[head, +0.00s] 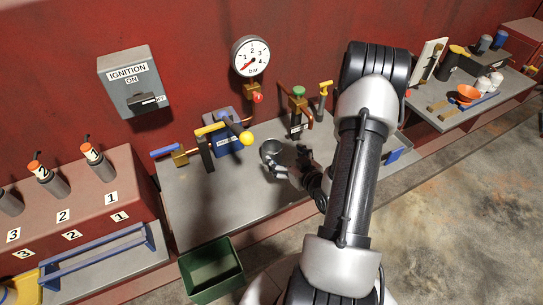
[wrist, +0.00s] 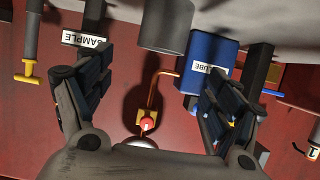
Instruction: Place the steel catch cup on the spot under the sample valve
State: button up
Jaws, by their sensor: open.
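The steel catch cup (head: 271,149) stands upright on the grey bench, left of and below the sample valve. It also shows in the wrist view (wrist: 166,24), cut by the top edge. My gripper (head: 285,170) is open just beside the cup, on its near right side. In the wrist view its spread fingers (wrist: 155,68) point toward the cup, which lies beyond and between them. The sample valve (head: 299,104) has a green knob and a label below. The SAMPLE label (wrist: 84,40) shows upside down in the wrist view. I cannot make out the spot under the valve.
A blue LUBE box (wrist: 207,66) and a yellow-ended lever (head: 246,138) stand left of the cup. A gauge (head: 250,57) with a red knob hangs above. A green bin (head: 211,270) stands in front of the bench (head: 205,198), whose front left is clear.

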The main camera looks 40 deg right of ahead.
jog(key=b, duration=0.1)
send_near(268, 144)
jog(key=shift+w+d, duration=0.15)
jog(key=shift+w, duration=0.5)
jog(key=x, duration=0.2)
jog(key=b+x, duration=0.1)
jog(key=x, duration=0.1)
jog(key=shift+w+f, duration=0.1)
jog(key=shift+f, duration=0.35)
jog(key=shift+w+b, duration=0.3)
jog(key=c, duration=1.3)
